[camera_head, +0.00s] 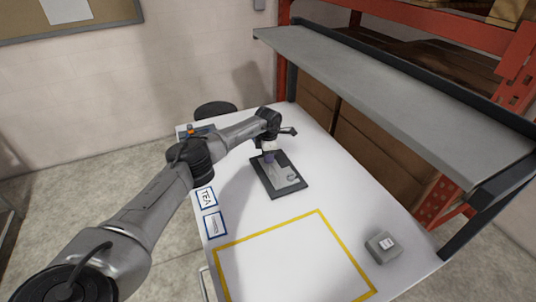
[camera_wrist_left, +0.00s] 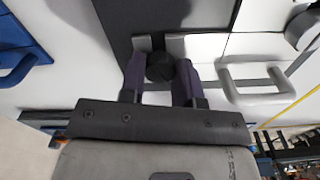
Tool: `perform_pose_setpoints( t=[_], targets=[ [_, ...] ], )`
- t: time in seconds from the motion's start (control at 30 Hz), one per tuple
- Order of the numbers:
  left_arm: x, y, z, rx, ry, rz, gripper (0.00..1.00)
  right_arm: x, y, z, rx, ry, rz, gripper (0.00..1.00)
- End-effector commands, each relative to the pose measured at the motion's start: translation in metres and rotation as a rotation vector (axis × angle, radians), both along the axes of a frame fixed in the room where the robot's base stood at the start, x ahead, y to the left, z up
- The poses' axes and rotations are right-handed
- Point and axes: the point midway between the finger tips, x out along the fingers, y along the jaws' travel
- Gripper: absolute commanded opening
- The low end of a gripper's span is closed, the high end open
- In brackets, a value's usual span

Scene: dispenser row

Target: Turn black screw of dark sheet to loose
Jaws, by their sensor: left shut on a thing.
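The dark sheet (camera_head: 257,180) lies flat on the white table, with a light grey plate (camera_head: 284,176) on it. The black screw (camera_wrist_left: 160,67) is a round dark knob in the left wrist view, between the purple fingers of my left gripper (camera_wrist_left: 161,80). The fingers are shut on its two sides. In the head view my left gripper (camera_head: 268,156) reaches down to the sheet's far edge, and the screw is hidden there. A grey handle (camera_wrist_left: 258,87) stands on the plate right of the fingers. My right gripper is in neither view.
A yellow-outlined area (camera_head: 273,236) is empty at the table's near end. A small grey box (camera_head: 382,247) stands to its right. Blue-framed labels (camera_head: 206,198) lie along the left edge. A grey shelf (camera_head: 380,90) overhangs the right side.

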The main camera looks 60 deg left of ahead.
Motion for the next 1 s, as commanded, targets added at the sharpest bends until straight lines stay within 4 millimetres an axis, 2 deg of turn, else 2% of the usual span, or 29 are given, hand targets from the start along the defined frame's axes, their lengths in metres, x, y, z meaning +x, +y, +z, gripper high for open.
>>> perform_pose_setpoints(
  t=[0.07,0.1,0.33,0.67,0.77,1.0],
  targets=[
    [0.0,0.0,-0.001,0.001,0.001,0.0,0.07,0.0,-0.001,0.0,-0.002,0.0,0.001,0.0],
    [0.0,0.0,-0.001,0.001,0.001,-0.001,0.33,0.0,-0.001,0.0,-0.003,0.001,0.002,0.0],
    [0.0,0.0,-0.001,0.001,0.001,-0.002,0.55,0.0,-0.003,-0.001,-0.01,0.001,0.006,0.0],
    [0.0,0.001,0.004,0.001,-0.001,-0.002,0.57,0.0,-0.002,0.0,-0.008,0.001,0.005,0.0],
    [0.0,0.001,0.015,0.002,-0.004,-0.003,0.57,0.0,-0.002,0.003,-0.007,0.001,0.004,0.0],
    [0.0,0.001,0.061,0.002,-0.004,-0.003,0.57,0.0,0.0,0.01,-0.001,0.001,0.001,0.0]
  ],
)
